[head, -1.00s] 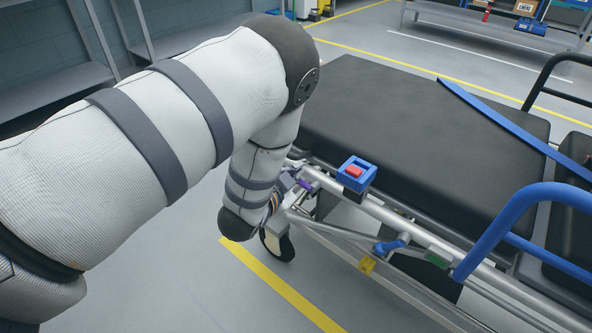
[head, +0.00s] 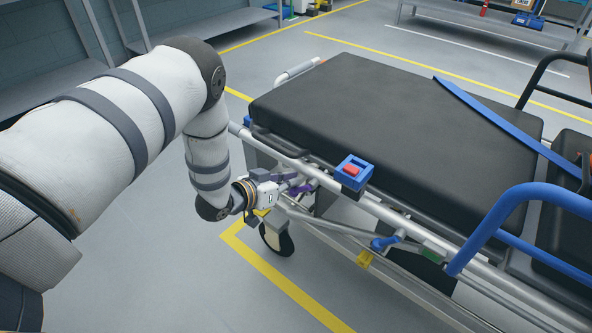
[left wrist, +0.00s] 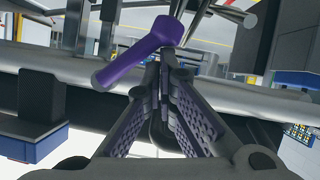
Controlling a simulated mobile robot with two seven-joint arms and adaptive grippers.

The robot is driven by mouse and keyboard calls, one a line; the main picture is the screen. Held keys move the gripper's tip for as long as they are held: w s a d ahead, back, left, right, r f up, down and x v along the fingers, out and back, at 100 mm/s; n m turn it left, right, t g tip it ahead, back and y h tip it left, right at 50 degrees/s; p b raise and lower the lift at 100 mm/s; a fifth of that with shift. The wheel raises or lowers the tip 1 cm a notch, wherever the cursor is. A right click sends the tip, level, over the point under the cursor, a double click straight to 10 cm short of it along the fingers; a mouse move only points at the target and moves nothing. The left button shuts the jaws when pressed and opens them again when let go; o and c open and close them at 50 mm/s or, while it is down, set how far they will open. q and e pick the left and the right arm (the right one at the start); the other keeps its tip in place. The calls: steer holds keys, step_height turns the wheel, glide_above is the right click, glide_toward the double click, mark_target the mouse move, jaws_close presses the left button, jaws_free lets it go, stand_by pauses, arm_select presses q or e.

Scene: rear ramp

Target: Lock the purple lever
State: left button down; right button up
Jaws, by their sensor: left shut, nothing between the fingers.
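The purple lever (left wrist: 128,62) shows large in the left wrist view, slanting from lower left to upper right beside my fingertips. In the head view a small purple part (head: 302,188) shows at the stretcher's side rail, partly hidden by my gripper. My left gripper (head: 288,180) is at that rail, next to the lever. In the left wrist view its fingers (left wrist: 166,62) meet at the tips with nothing between them. I cannot tell whether the fingertips touch the lever. My right gripper is not in view.
The stretcher's black mattress (head: 390,120) lies beyond the rail. A blue clamp with a red button (head: 352,172) sits on the rail right of my gripper. A blue side rail (head: 510,215) rises farther right. A wheel (head: 277,238) stands below. The floor at left is clear.

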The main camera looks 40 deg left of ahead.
arm_select(q)
steer(key=shift+f+n+h, duration=0.25)
steer(key=shift+n+h, duration=0.15)
steer(key=shift+n, duration=0.1)
steer(key=shift+d+f, duration=0.1)
steer(key=shift+f, duration=0.2)
steer(key=v, duration=1.2)
steer(key=shift+s+f, duration=0.1)
